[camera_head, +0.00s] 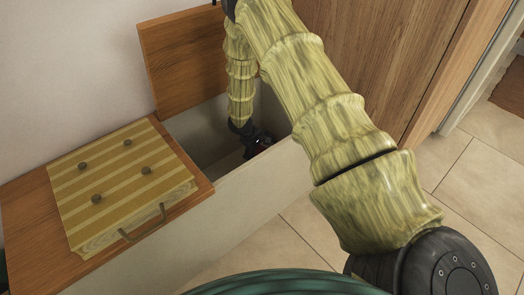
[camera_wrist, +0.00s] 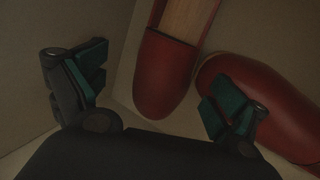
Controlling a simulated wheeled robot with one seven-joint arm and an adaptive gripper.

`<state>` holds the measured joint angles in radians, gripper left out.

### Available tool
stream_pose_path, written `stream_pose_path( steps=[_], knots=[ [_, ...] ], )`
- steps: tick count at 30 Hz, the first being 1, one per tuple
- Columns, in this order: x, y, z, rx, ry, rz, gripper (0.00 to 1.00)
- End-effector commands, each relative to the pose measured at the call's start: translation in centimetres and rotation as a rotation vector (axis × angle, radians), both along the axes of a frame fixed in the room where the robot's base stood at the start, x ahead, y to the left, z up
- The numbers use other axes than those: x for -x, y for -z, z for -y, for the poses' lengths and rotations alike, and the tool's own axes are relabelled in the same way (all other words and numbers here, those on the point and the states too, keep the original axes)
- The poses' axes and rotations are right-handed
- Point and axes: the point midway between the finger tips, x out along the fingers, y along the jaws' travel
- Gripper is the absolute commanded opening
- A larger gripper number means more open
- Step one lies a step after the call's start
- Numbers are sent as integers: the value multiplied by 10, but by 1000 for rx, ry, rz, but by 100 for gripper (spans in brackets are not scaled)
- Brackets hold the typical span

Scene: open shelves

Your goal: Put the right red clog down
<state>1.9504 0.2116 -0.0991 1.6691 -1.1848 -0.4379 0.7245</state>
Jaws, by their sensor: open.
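Two red clogs show in the wrist view. One clog (camera_wrist: 165,78) hangs toe-down or lies lengthwise between my spread fingers, with its tan insole at the top; I cannot tell its exact tilt. The other clog (camera_wrist: 284,112) is at the right, partly behind my right finger. I cannot tell which one is the right clog. My gripper (camera_wrist: 158,92) is open, and neither finger visibly clamps a clog. In the head view my gripper (camera_head: 257,143) is down inside the open bench compartment (camera_head: 232,172), whose front wall hides most of its inside.
The compartment's wooden lid (camera_head: 185,58) stands raised at the back. A striped box (camera_head: 122,178) with knobs and a handle sits on the closed wooden bench top at the left. A wooden door panel (camera_head: 385,60) is behind my arm. Tiled floor (camera_head: 470,165) is clear at the right.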

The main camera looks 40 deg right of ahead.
Motion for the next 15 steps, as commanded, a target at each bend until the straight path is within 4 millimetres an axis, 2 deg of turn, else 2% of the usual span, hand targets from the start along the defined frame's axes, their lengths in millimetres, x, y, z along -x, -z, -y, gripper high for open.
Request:
stream_pose_path(
  steps=[8,15],
  knots=[
    [0,-6,1,-1,1,0,97],
    [-1,-32,-8,1,-1,1,97]
  ],
)
